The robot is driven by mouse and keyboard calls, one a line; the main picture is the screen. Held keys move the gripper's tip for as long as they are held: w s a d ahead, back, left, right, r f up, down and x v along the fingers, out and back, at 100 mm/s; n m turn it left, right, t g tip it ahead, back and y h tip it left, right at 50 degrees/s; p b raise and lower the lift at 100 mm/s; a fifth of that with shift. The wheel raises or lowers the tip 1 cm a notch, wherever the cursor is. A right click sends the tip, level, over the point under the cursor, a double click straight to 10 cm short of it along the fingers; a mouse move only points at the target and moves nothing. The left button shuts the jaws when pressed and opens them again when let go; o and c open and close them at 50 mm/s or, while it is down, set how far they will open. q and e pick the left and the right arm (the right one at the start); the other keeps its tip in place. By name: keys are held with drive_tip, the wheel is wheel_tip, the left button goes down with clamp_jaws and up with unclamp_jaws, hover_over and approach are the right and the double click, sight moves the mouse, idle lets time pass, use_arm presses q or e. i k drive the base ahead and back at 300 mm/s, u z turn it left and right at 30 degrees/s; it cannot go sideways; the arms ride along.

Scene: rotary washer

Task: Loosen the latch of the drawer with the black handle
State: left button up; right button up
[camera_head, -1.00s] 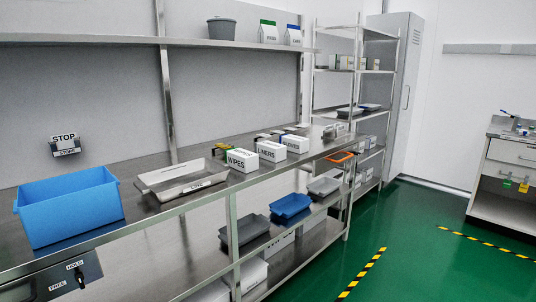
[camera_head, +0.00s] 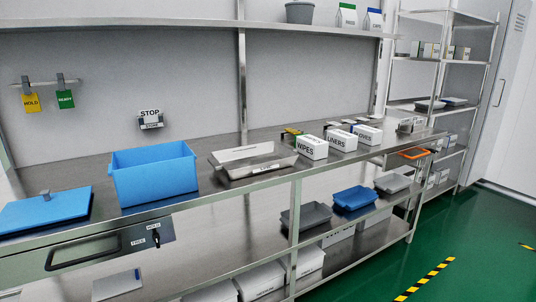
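A drawer (camera_head: 65,261) under the steel worktop shows at the lower left, with a black bar handle (camera_head: 84,250) on its front. To the right of the handle is a latch plate with a small black knob (camera_head: 155,237). Labels sit beside the knob; one seems to read FREE and the one above it HOLD. The knob looks roughly upright. The drawer looks shut. Neither of my grippers is in view.
On the worktop (camera_head: 205,200) stand a blue lid (camera_head: 46,210), a blue bin (camera_head: 154,174), a grey tray (camera_head: 252,160) and several white boxes (camera_head: 313,148). A lower shelf holds trays, including a blue one (camera_head: 354,198). The green floor (camera_head: 480,260) at right is open.

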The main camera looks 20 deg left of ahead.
sight(156, 237)
drive_tip(key=u, duration=1.95)
drive_tip(key=k, duration=1.3)
drive_tip(key=u, duration=0.6)
drive_tip(key=i, duration=1.65)
drive_tip(key=z, duration=0.6)
